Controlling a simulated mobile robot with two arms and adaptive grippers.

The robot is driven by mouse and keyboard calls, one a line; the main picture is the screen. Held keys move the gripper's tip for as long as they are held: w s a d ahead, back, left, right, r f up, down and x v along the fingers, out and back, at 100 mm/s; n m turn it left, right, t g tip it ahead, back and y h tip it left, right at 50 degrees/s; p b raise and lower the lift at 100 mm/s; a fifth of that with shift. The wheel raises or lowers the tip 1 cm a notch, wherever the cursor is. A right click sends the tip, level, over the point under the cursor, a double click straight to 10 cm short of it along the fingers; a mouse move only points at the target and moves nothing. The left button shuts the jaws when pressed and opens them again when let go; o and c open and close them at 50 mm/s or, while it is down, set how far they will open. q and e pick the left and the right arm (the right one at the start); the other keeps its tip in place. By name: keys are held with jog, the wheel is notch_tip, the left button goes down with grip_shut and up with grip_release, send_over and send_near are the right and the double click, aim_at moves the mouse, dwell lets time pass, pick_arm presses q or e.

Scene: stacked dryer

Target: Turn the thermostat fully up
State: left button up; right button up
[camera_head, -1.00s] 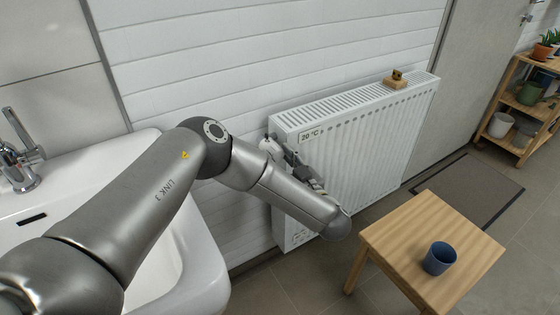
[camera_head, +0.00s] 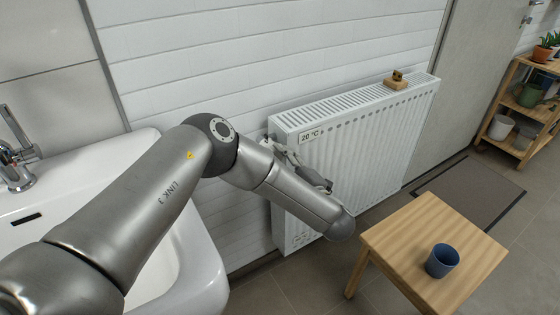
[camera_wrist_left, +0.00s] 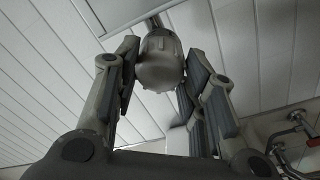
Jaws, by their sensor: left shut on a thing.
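The thermostat knob (camera_wrist_left: 160,62) is a pale ribbed cylinder, seen between my left gripper's fingers in the left wrist view. In the head view my arm and fingers largely hide it, at the left end of the white radiator (camera_head: 370,140). A label (camera_head: 310,135) on the radiator's top left corner reads 20 °C. My left gripper (camera_wrist_left: 160,78) is shut on the knob; its fingers also show in the head view (camera_head: 292,160), in front of the radiator's left side. My right gripper is not in view.
A white sink (camera_head: 205,275) with a chrome tap (camera_head: 15,160) stands at the left, under my arm. A wooden table (camera_head: 410,250) with a blue cup (camera_head: 442,261) stands in front of the radiator. A small wooden block (camera_head: 396,82) sits on the radiator. A plant shelf (camera_head: 520,110) is at the right.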

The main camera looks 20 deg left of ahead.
pick_arm(q)
jog(key=shift+n, duration=0.8)
jog(key=o, duration=1)
jog(key=shift+o, duration=0.2)
jog(key=shift+d, duration=0.1)
jog(key=v, duration=0.7)
jog(key=shift+s+d+f, duration=0.1)
jog(key=shift+s, duration=0.05)
